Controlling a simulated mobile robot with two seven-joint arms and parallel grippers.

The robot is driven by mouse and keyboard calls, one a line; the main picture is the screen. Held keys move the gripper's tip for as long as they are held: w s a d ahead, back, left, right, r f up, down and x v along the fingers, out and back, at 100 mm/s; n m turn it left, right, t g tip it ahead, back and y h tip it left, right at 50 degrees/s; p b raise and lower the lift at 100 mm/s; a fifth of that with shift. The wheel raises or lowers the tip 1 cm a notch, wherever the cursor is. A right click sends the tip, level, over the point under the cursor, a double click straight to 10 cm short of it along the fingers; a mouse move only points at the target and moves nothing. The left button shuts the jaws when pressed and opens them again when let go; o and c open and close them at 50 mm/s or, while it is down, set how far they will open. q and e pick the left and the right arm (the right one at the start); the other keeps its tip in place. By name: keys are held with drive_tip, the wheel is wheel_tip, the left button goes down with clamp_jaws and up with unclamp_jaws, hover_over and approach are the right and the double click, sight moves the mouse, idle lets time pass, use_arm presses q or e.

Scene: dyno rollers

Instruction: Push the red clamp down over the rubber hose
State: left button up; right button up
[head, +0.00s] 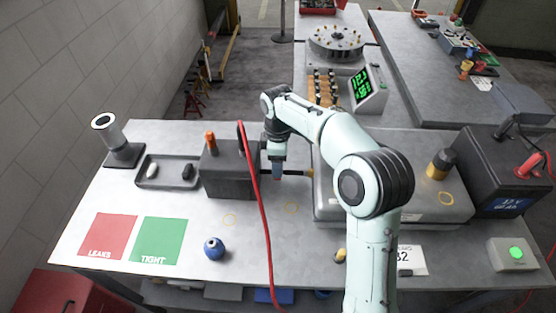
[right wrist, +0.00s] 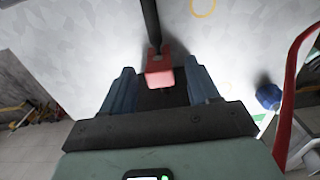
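The red clamp (right wrist: 160,72) shows in the right wrist view between the two blue fingers of my right gripper (right wrist: 161,88), with a gap on each side. The black rubber hose (right wrist: 150,22) runs up from the clamp in that view. In the head view the hose (head: 296,172) runs from a dark box to a grey slab. My right gripper (head: 277,172) points down at it and is open. The gripper mostly hides the clamp in the head view, and I cannot tell how far down over the hose it sits. My left gripper is not in view.
A dark box (head: 226,180) with an orange knob stands just left of the gripper. A red cable (head: 258,210) hangs in front. The grey slab (head: 430,205) is at right. A blue ball (head: 214,248), red and green pads (head: 158,240) and a tray (head: 150,183) lie left.

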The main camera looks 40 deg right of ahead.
use_arm(q)
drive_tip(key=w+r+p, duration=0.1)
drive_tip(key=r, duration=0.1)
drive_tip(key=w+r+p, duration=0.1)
drive_tip(key=p, duration=0.1)
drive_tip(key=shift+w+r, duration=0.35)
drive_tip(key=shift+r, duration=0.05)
use_arm(e)
wheel_tip(320, 180, up, 13)
drive_tip(key=shift+r, duration=0.2)
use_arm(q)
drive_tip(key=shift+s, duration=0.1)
